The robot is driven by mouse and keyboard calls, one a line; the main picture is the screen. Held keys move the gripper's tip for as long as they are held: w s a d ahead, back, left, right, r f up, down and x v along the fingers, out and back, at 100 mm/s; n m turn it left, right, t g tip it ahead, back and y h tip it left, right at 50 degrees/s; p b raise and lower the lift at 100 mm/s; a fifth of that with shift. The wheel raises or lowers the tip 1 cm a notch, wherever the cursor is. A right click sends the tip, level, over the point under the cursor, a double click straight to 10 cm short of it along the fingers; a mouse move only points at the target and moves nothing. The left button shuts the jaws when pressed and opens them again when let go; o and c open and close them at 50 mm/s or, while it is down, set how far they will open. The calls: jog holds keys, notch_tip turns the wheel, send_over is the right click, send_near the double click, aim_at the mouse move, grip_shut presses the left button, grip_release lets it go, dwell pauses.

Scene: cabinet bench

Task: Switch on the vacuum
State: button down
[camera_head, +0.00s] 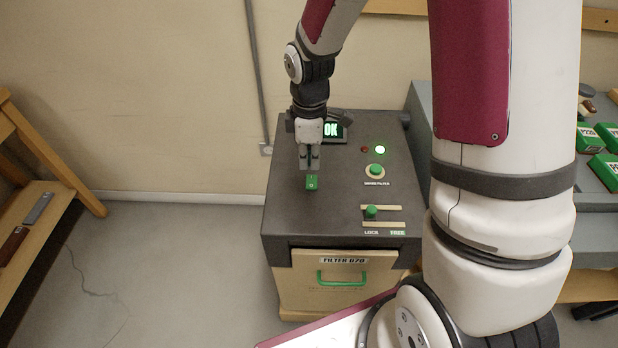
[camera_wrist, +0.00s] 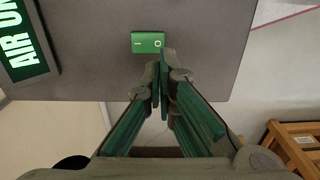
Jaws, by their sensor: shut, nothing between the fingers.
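The vacuum unit is a dark-topped cabinet (camera_head: 340,190) in the middle of the head view. A small green rocker switch (camera_head: 312,183) sits on its top at the left; it also shows in the wrist view (camera_wrist: 146,42), with a line mark at one end and a ring mark at the other. My gripper (camera_head: 309,166) is shut and empty, pointing down right by the switch. In the wrist view its fingertips (camera_wrist: 161,62) overlap the ring-marked end of the switch. I cannot tell whether they touch it.
A lit display (camera_head: 333,131) stands behind my gripper, partly hidden. The front has a filter drawer (camera_head: 340,258).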

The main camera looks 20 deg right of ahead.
aim_at(309, 186)
notch_tip(309, 186, down, 7)
jog(key=shift+r, duration=0.1)
dwell(0.4)
jog(key=shift+s+f, duration=0.15)
jog(key=shift+f, duration=0.3)
jog(key=shift+w+d+r, duration=0.25)
jog(key=shift+w+r, duration=0.15)
jog(key=shift+w, duration=0.35)
